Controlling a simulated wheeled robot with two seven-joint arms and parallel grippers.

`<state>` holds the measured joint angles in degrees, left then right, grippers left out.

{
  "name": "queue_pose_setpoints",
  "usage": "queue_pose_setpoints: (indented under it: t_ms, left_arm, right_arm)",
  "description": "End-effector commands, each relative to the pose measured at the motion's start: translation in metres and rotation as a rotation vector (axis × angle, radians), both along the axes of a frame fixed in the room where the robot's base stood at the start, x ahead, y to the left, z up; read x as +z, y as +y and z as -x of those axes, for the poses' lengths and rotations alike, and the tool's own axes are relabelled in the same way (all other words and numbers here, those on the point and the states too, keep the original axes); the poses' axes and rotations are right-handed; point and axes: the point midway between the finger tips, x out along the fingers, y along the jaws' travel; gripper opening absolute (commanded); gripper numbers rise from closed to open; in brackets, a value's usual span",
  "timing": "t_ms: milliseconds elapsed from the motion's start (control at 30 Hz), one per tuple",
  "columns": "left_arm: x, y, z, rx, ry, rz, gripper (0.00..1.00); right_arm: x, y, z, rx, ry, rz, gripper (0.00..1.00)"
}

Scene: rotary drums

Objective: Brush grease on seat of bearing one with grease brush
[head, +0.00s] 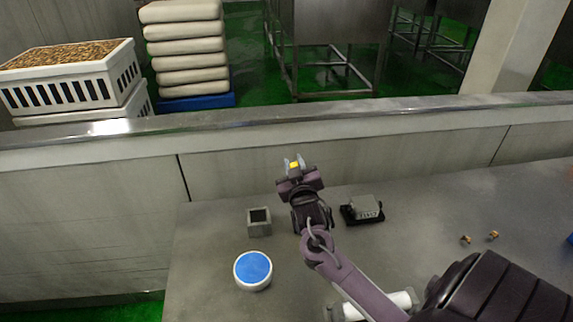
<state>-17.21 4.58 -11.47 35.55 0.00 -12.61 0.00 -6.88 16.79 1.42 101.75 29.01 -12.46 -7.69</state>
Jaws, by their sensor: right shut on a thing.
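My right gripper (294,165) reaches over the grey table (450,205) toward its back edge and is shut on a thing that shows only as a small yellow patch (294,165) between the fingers. I cannot tell if this is the grease brush; the rest of it is hidden. A grey block on a black base (364,208), perhaps a bearing housing, sits right of the gripper, apart from it. Its seat is too small to make out. A round white tub with a blue top (253,268) stands at the left front. My left gripper is out of view.
A grey square holder with a dark opening (259,221) stands behind the tub. Two small brass pieces (466,239) (494,234) lie at right. A white cylinder (390,303) lies at the front, partly behind my arm. A low wall (100,190) edges the table; crates (70,75) stand beyond.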

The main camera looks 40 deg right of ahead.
Motion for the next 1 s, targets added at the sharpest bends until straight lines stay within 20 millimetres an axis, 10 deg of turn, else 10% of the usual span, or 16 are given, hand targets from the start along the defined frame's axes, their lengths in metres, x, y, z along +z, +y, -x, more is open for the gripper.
queue_pose_setpoints:
  t_ms: [467, 1000]
  left_arm:
    - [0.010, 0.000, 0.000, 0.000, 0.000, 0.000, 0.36]
    - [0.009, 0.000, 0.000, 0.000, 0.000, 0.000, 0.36]
  right_arm:
    - [0.001, -0.020, 0.011, -0.001, 0.000, -0.001, 0.00]
    - [0.000, 0.018, -0.010, 0.000, -0.003, -0.003, 0.00]
